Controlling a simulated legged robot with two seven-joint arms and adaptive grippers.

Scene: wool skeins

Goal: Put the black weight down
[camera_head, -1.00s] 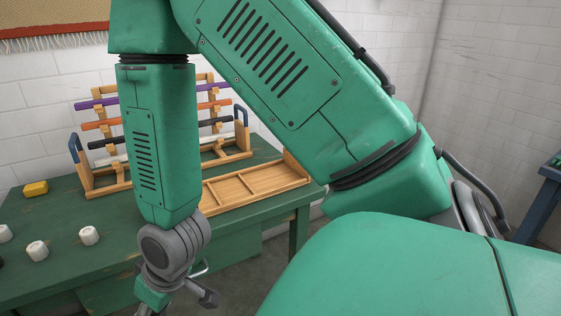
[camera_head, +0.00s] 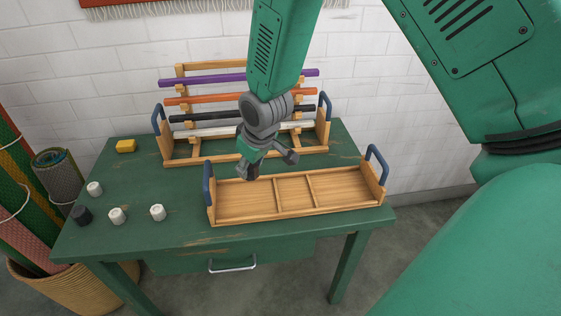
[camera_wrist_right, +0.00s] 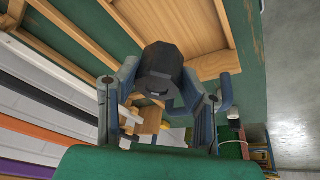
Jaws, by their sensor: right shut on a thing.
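My right gripper (camera_head: 252,172) hangs fingers-down over the left end of the wooden tray (camera_head: 235,218). In the right wrist view it is shut on a black weight (camera_wrist_right: 163,62), which sits between the two blue-grey fingers. In the head view the held weight is small and mostly hidden by the gripper. Another black weight (camera_head: 82,215) stands on the green table at the left. My left gripper is not in view.
Three white weights (camera_head: 157,212) and a yellow block (camera_head: 125,146) lie on the green table (camera_head: 190,245). Behind the tray stands a wooden rack (camera_head: 168,150) with purple, orange, black and white bars. The tray has dividers, blue end handles and bare compartments. Rolled mats (camera_head: 60,180) stand at the left.

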